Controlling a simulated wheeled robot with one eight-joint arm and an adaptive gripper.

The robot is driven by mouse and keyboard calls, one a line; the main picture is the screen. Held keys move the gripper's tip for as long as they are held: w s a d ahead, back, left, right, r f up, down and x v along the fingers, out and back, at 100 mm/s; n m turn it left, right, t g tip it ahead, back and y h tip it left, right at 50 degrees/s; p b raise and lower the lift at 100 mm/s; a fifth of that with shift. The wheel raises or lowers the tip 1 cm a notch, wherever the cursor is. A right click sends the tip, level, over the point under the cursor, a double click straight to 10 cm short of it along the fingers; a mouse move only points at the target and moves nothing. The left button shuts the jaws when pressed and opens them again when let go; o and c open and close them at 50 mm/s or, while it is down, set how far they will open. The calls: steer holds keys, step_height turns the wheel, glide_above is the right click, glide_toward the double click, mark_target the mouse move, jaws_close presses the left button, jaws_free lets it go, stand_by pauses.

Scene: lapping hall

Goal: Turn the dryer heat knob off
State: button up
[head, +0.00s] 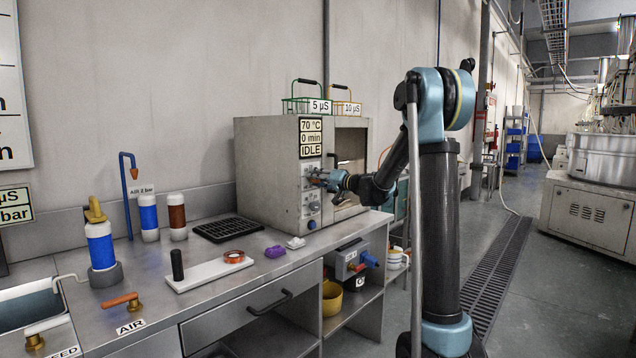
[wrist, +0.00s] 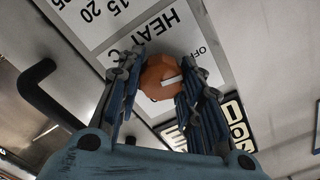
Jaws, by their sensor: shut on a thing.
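The dryer (head: 265,165) is a grey box on the bench, and its panel display (head: 311,138) reads 70 °C, 0 min, IDLE. In the wrist view the orange heat knob (wrist: 158,76) sits on a white plate (wrist: 190,40) marked HEAT, with OFF to the knob's upper right. A white mark on the knob points roughly to the right in the picture, lower than the OFF word. My gripper (wrist: 165,82) is shut on the knob, one finger on each side. In the head view my gripper (head: 326,181) is at the panel and mostly hides the knob.
A dark bar handle (wrist: 42,88) shows left in the wrist view. Wire baskets (head: 304,98) stand on the dryer.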

stand_by(0.3)
steer(key=o, duration=1.1)
steer(key=shift+w, duration=0.1)
steer(key=shift+c, duration=0.2)
steer(key=v, duration=1.2)
steer(key=shift+f, duration=0.1)
